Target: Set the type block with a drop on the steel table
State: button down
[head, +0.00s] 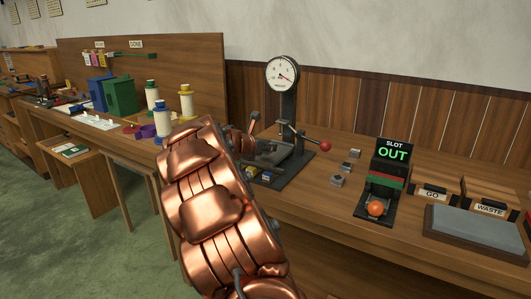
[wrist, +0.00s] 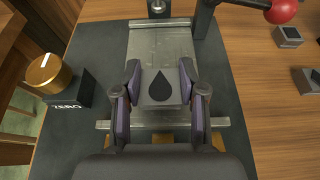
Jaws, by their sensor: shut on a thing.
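The type block with a drop (wrist: 160,98) is grey with a dark drop on its top face, seen in the wrist view. My gripper (wrist: 160,74) is shut on it, one finger on each side. The steel table (wrist: 160,42) is the bright metal plate below and beyond the block, under the dial gauge (head: 283,75). The block is over the plate's near part; I cannot tell whether it touches the plate. In the head view my copper-coloured arm hides most of the gripper and the block.
A red-knobbed lever (head: 325,146) stands right of the gauge. Several small grey blocks (head: 338,181) lie on the bench to the right. A brass ZERO knob (wrist: 48,72) is left of the plate.

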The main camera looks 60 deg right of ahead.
jog(key=shift+f, duration=0.85)
jog(key=shift+f, duration=0.15)
jog(key=c, duration=0.7)
grip_release()
jog(key=shift+o, duration=0.2)
jog(key=shift+a+r, duration=0.15)
jog(key=shift+r, duration=0.1)
jog(key=v, duration=1.1)
jog(key=shift+a+p, duration=0.35)
jog(key=shift+p, duration=0.05)
jog(key=shift+s, duration=0.1)
